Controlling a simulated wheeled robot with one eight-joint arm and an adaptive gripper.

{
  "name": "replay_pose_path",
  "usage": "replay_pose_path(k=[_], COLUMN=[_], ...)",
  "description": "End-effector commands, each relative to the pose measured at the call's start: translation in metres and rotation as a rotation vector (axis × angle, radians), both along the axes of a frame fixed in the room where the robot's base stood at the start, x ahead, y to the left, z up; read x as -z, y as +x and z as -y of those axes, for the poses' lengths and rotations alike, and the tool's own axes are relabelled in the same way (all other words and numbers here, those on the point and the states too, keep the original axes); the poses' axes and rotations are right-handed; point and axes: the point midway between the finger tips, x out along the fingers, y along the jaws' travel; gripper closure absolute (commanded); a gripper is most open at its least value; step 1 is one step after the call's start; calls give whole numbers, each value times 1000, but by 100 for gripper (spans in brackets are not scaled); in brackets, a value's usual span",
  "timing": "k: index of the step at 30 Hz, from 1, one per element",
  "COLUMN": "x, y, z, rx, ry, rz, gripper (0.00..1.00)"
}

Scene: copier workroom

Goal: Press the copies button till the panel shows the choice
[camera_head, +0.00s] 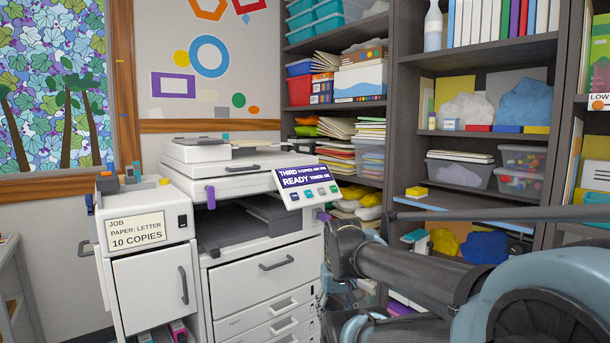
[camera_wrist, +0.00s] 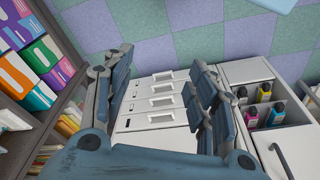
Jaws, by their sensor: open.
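The white copier (camera_head: 245,180) stands against the wall in the head view. A job card (camera_head: 136,231) reads "PAPER: LETTER" and "10 COPIES". My arm reaches in from the right, below and right of the panel. In the wrist view my gripper (camera_wrist: 158,65) is open and empty, with the copier's drawers (camera_wrist: 158,102) between its fingers.
A white side cabinet (camera_head: 152,280) stands left of the copier; toner bottles (camera_wrist: 265,92) show in the wrist view. Tall dark shelves (camera_head: 393,100) with bins, papers and books stand behind and right of my arm. Checkered floor (camera_wrist: 180,30) shows in the wrist view.

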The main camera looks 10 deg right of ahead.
Motion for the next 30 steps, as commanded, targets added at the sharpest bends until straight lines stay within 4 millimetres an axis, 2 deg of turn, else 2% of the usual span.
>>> replay_pose_path(k=[14, 15, 21, 22, 30], x=[0, 0, 0, 0, 0], y=[0, 0, 0, 0, 0], z=[0, 0, 0, 0, 0], rx=[0, 0, 0, 0, 0], ry=[0, 0, 0, 0, 0], rz=[0, 0, 0, 0, 0], gripper=[47, 50, 95, 100, 100])
